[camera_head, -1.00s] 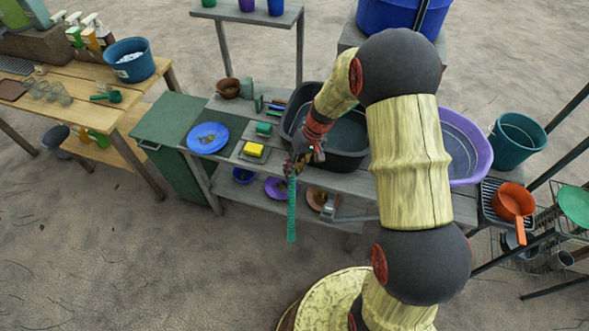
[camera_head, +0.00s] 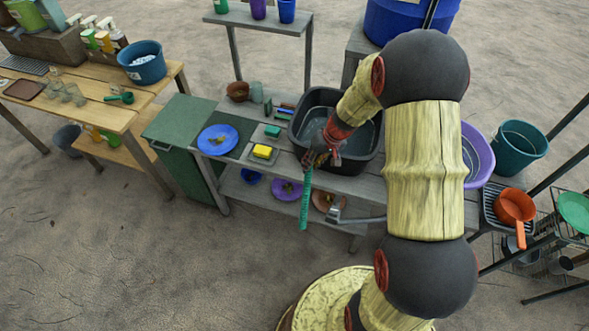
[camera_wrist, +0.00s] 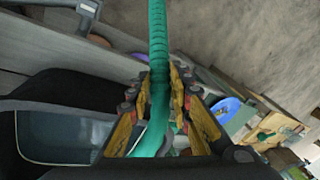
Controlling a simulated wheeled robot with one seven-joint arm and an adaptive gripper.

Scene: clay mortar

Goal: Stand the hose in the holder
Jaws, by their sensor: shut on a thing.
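The hose (camera_head: 306,203) is a green ribbed tube. My gripper (camera_head: 313,162) is shut on it at the front edge of the grey table, and its visible length hangs down in front of the table, slightly tilted. In the wrist view the hose (camera_wrist: 157,40) runs between the fingers of my gripper (camera_wrist: 160,95) and out past the top edge. A grey metal fitting (camera_head: 336,214) on a bar sits low to the right of the hose, apart from it in the picture. It may be the holder; I cannot tell for sure.
A dark basin (camera_head: 316,103) lies behind my gripper, partly hidden by my arm. A blue plate (camera_head: 218,139), a yellow sponge (camera_head: 262,151) and a green block (camera_head: 272,131) lie to the left. Plates (camera_head: 287,190) stand on the lower shelf. The ground in front is clear.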

